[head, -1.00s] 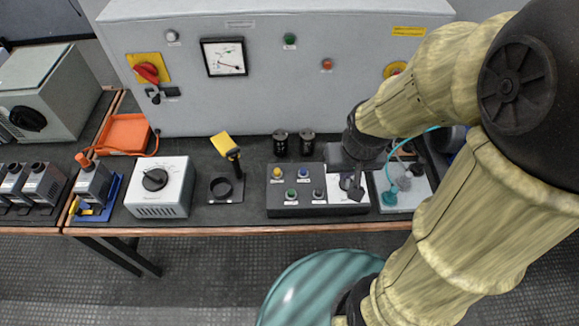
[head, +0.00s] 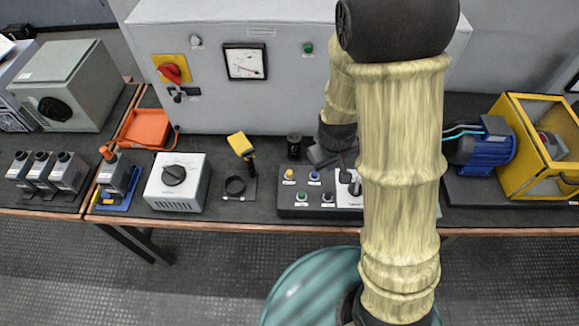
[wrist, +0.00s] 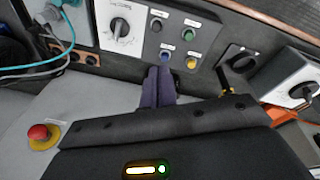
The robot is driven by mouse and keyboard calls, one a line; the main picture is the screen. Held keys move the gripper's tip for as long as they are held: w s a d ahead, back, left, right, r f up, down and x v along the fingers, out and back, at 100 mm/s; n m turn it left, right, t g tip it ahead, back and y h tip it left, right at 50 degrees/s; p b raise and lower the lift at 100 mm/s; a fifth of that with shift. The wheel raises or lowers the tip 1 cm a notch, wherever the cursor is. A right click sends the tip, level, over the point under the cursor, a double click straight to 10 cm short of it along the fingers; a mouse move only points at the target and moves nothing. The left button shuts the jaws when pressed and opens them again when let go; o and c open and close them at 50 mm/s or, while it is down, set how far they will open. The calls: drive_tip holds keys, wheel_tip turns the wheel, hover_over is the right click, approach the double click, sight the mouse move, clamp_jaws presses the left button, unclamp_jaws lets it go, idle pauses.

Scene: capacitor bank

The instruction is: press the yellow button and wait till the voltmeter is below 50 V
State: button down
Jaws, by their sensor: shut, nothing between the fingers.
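The yellow button (head: 290,174) is at the back left of the dark button box (head: 290,211). It also shows in the wrist view (wrist: 193,62), just right of my fingertips. The voltmeter (head: 245,62) is a square white dial on the grey cabinet. Its needle points to the lower right; the numbers are too small to read. My gripper (wrist: 160,70) is shut and empty. Its dark fingertips are beside the blue button (wrist: 164,56) in the wrist view; I cannot tell their height above the box. In the head view my gripper (head: 322,155) is behind the box, partly hidden by my arm.
Black cylinders (head: 294,146) stand behind the box. A yellow-handled tool (head: 241,145) stands to the left, then a white dial box (head: 177,183). A blue motor (head: 486,148) and yellow cage (head: 530,160) stand right. A red mushroom button (wrist: 38,132) is on the cabinet.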

drive_tip(key=w+a+f+n+t+h+p, duration=0.2)
drive_tip(key=w+a+f+n+h+p, duration=0.1)
drive_tip(key=w+a+f+n+p, duration=0.4)
drive_tip(key=n+t+p, duration=0.3)
drive_tip(key=n+t, duration=0.1)
drive_tip(key=n, duration=0.6)
hover_over(288, 174)
drive_tip(key=shift+s+f, duration=0.1)
drive_tip(key=shift+f, duration=0.5)
drive_tip(key=shift+f, duration=0.1)
wheel_tip(288, 174, down, 9)
drive_tip(key=b, duration=0.6)
drive_tip(key=shift+r, duration=0.2)
drive_tip(key=shift+b, duration=0.3)
drive_tip(key=shift+f+b, duration=0.3)
drive_tip(key=shift+f, duration=0.1)
